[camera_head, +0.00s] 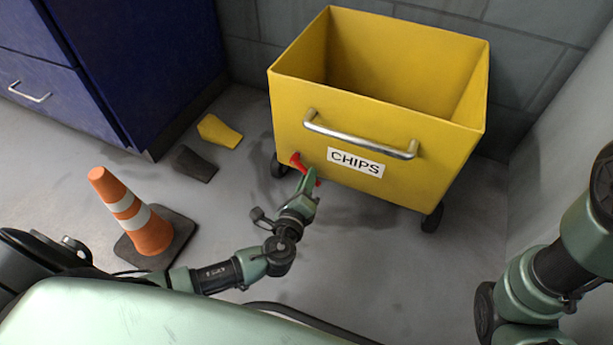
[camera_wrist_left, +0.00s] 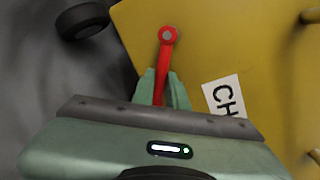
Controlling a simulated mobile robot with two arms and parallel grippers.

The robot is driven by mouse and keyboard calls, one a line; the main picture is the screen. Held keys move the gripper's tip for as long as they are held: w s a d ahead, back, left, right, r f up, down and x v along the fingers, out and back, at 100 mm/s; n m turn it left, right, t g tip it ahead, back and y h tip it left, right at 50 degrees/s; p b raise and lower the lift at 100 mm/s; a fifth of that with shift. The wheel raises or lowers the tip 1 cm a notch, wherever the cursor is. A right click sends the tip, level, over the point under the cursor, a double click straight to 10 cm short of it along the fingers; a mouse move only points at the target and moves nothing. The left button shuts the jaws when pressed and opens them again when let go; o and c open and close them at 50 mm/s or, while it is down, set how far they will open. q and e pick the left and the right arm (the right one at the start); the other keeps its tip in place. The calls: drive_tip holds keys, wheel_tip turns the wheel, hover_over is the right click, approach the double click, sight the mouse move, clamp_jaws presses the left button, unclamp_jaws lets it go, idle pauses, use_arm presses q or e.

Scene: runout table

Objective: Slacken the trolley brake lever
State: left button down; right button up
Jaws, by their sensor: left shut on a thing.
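The yellow trolley (camera_head: 300,115), labelled CHIPS, stands against the back wall with its open top up. Its red brake lever (camera_head: 297,161) is low on the front face, near the left front wheel. In the left wrist view the lever (camera_wrist_left: 168,55) runs from a round grey-centred pivot down between the fingers. My left gripper (camera_head: 311,179) is at the lever, and its fingers (camera_wrist_left: 162,92) are shut on the lever's free end. The part of the lever between the fingers is partly hidden. My right arm shows at the right edge, but its gripper is out of view.
A silver handle (camera_head: 360,141) crosses the trolley's front above the lever. An orange and white cone (camera_head: 138,218) stands on the floor at left. A yellow wedge (camera_head: 220,131) and a dark wedge (camera_head: 195,164) lie by the blue cabinet (camera_head: 150,70).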

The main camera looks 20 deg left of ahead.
use_arm(q)
drive_tip(key=shift+d+r+n+h+p, duration=0.3)
drive_tip(key=shift+r+n, duration=0.35)
drive_tip(key=shift+n, duration=0.55)
drive_tip(key=shift+r+n+g+h+p, duration=0.3)
drive_tip(key=shift+r+n+h, duration=0.45)
drive_tip(key=shift+n, duration=0.75)
drive_tip(key=shift+r, duration=0.15)
drive_tip(key=c, duration=1.4)
unclamp_jaws()
